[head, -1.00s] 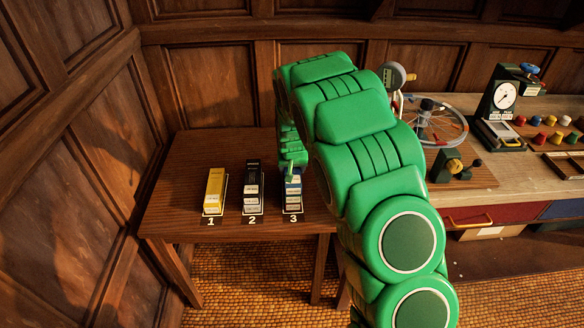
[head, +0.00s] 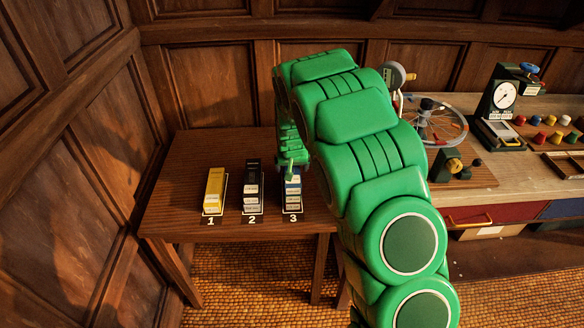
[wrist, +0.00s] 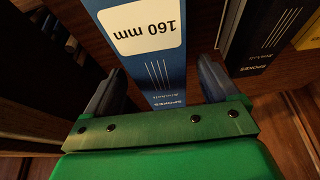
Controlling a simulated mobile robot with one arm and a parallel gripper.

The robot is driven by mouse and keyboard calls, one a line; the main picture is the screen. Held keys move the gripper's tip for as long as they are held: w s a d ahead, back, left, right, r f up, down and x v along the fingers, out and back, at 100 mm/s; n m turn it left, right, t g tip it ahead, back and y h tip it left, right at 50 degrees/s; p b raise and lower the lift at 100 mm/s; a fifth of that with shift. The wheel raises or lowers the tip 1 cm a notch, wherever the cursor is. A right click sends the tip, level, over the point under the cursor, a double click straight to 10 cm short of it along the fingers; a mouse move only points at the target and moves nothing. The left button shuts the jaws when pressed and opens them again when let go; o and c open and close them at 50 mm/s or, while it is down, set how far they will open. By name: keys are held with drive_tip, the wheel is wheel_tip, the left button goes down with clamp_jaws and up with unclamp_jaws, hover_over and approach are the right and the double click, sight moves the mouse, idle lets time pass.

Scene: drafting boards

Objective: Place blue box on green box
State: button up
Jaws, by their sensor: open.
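The blue box (wrist: 162,72), with a white "160 mm" label, lies between my gripper's two fingers in the wrist view. In the head view the blue box (head: 293,186) shows at spot 3, partly hidden by my gripper (head: 292,172). My gripper (wrist: 160,88) is open, with one finger on each side of the blue box; whether they touch it I cannot tell. Pale labels show below the blue at spot 3. I cannot make out a green box clearly in either view.
A dark box (head: 253,185) stands at spot 2 and a yellow box (head: 214,188) at spot 1 on the wooden table (head: 175,222). The table left of them is clear. A wheel (head: 436,122) and a dial gauge (head: 497,98) stand on the bench at right.

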drive_tip(key=v, duration=1.1)
drive_tip(key=shift+r, duration=0.2)
drive_tip(key=shift+s, duration=0.15)
